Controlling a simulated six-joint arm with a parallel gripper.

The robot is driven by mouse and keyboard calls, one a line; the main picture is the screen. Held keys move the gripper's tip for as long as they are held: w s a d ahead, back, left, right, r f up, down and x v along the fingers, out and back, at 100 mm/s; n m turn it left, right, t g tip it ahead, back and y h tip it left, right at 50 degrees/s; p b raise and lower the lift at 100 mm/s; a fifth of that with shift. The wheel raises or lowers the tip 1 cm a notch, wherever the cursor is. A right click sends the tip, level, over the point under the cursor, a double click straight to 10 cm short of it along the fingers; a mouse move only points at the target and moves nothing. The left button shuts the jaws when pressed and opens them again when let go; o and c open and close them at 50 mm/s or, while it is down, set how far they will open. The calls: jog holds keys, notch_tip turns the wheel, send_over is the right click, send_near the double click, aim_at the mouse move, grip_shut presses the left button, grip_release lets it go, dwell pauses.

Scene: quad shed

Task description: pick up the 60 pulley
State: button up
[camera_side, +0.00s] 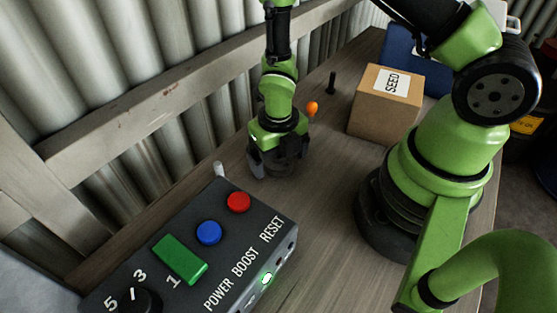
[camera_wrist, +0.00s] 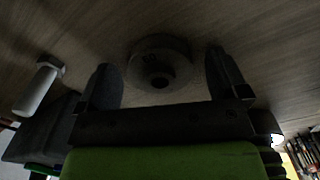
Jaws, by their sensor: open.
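The pulley (camera_wrist: 160,50) is a grey round disc with a dark centre hole, lying on the wooden bench in the wrist view. A faint marking on its face is too dim to read surely. My gripper (camera_wrist: 162,72) is open, with one dark finger on each side of the pulley and a gap to it on both sides. In the side view my gripper (camera_side: 277,160) points down close to the bench, behind the control box. There the pulley is hard to tell from the dark jaws.
A control box (camera_side: 225,262) with coloured buttons stands in front. An orange knob (camera_side: 312,108), a black peg (camera_side: 331,83) and a SEED box (camera_side: 380,118) are behind.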

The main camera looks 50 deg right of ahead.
jog(key=c, duration=1.1)
jog(key=shift+r, duration=0.2)
